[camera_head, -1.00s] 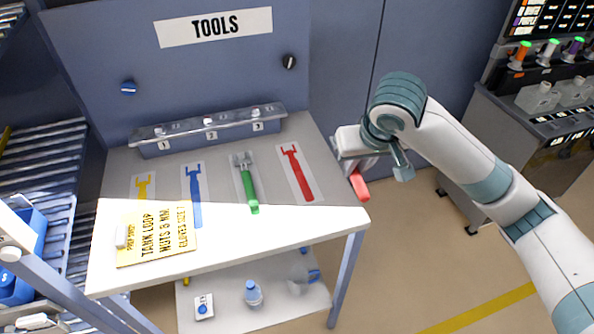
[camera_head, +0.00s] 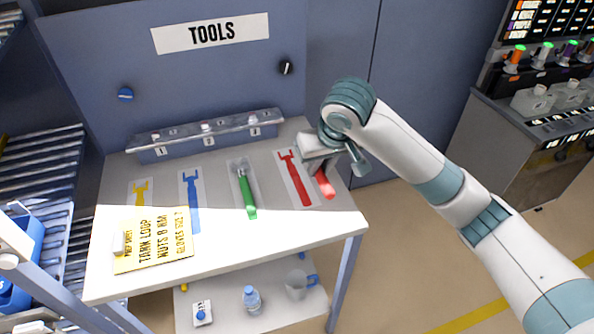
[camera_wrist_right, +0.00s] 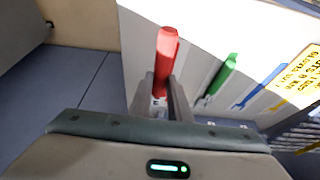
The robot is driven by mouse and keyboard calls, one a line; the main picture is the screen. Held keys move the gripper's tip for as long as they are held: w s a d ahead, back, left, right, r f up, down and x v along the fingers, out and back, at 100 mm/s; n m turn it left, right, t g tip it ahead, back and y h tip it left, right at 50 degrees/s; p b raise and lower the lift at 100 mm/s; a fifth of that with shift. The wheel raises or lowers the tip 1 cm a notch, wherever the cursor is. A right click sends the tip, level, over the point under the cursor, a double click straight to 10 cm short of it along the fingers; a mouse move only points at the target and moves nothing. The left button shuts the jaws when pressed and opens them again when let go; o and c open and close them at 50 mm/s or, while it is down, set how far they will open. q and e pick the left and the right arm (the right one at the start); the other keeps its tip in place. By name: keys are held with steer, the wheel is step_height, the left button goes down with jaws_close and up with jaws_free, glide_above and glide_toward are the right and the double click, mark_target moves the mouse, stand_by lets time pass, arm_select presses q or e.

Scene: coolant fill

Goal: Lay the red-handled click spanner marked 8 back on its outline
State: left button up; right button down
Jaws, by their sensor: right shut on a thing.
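My right gripper (camera_head: 318,160) is shut on the red-handled spanner (camera_head: 325,185) and holds it over the right part of the bench, just right of the red outline (camera_head: 295,178). In the right wrist view the red handle (camera_wrist_right: 166,62) sticks up from between the fingers (camera_wrist_right: 164,103); its head is mostly hidden there, and I cannot read the 8. The red outline on its pale patch is bare. The spanner appears to be above the surface; the exact gap is unclear. My left gripper is not in view.
A green-handled spanner (camera_head: 245,192) lies on the outline to the left. The blue (camera_head: 191,200) and yellow (camera_head: 140,191) outlines are bare. A yellow note (camera_head: 152,240) lies at the front left. A numbered rack (camera_head: 205,138) stands along the back under the TOOLS panel (camera_head: 212,33).

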steer(key=w+a+f, duration=0.1)
steer(key=w, duration=0.1)
steer(key=w+a+f+p, duration=0.1)
steer(key=w+a+f, duration=0.1)
steer(key=w, duration=0.1)
steer(key=w+a+f+p, duration=0.1)
steer(key=w+a+f, duration=0.1)
steer(key=shift+w+f, duration=0.15)
steer(key=shift+w, duration=0.05)
steer(key=shift+f, duration=0.1)
step_height(320, 180, down, 3)
steer(key=shift+r+p, duration=0.2)
steer(key=shift+p, duration=0.55)
steer(key=shift+f, duration=0.6)
steer(key=shift+f, duration=0.1)
steer(key=c, duration=1.6)
jaws_free()
steer(key=shift+c, duration=0.2)
